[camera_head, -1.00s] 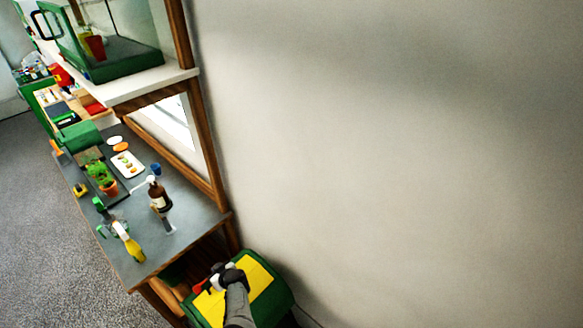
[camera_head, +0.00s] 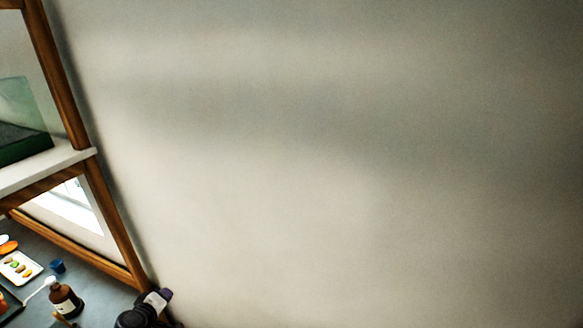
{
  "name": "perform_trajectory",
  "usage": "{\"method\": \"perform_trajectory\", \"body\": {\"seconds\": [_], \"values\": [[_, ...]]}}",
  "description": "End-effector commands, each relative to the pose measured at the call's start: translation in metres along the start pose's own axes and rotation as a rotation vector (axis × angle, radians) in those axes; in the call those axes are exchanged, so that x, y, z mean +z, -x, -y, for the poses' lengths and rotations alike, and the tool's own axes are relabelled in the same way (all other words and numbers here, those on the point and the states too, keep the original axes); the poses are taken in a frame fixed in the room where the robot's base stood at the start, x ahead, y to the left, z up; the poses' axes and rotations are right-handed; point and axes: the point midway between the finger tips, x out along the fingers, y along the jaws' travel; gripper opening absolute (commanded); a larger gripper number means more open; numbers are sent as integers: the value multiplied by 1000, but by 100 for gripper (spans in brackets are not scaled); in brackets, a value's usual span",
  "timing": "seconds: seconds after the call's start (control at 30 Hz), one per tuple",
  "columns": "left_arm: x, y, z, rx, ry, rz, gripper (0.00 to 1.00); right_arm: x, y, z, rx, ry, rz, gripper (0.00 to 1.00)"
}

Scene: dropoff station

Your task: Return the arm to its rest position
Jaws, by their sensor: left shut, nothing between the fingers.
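Part of my left arm and gripper (camera_head: 157,298) shows at the bottom edge, left of the middle. It is dark with a white part, and it is in front of the wall just right of the workbench's corner post. The gripper is shut and holds nothing. The fingertips are small and hard to make out. The rest of the arm is cut off by the bottom edge. My right gripper is not in view.
A grey workbench (camera_head: 98,290) is at bottom left, carrying a brown pump bottle (camera_head: 65,299), a small blue cup (camera_head: 57,266) and a white tray (camera_head: 20,268). A wooden frame (camera_head: 118,225) with a white shelf (camera_head: 45,172) rises above. A bare wall (camera_head: 350,160) fills the right.

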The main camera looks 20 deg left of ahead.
Motion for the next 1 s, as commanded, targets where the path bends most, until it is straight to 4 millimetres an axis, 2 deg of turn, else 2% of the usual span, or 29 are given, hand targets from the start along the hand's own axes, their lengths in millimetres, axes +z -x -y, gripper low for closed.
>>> {"method": "perform_trajectory", "body": {"seconds": [0.03, 0.13, 0.27, 0.37, 0.53, 0.67, 0.8, 0.9, 1.0], "values": [[-9, 16, -21, -7, -77, 40, 0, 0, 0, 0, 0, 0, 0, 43], [-11, 48, -58, -52, -224, 126, 0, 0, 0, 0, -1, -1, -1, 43], [8, 96, -94, -140, -444, 203, 0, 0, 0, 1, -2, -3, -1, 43], [38, 134, -114, -192, -637, 242, 0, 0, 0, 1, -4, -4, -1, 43], [114, 196, -132, -178, -943, 278, 0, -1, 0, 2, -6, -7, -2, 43], [182, 241, -123, -108, -1099, 374, 0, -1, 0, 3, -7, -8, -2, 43], [246, 280, -86, -73, -1188, 551, 0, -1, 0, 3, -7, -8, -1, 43], [277, 302, -51, -92, -1216, 672, 0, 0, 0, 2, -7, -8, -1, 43], [289, 320, -22, -130, -1221, 751, 0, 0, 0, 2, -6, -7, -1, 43]]}}
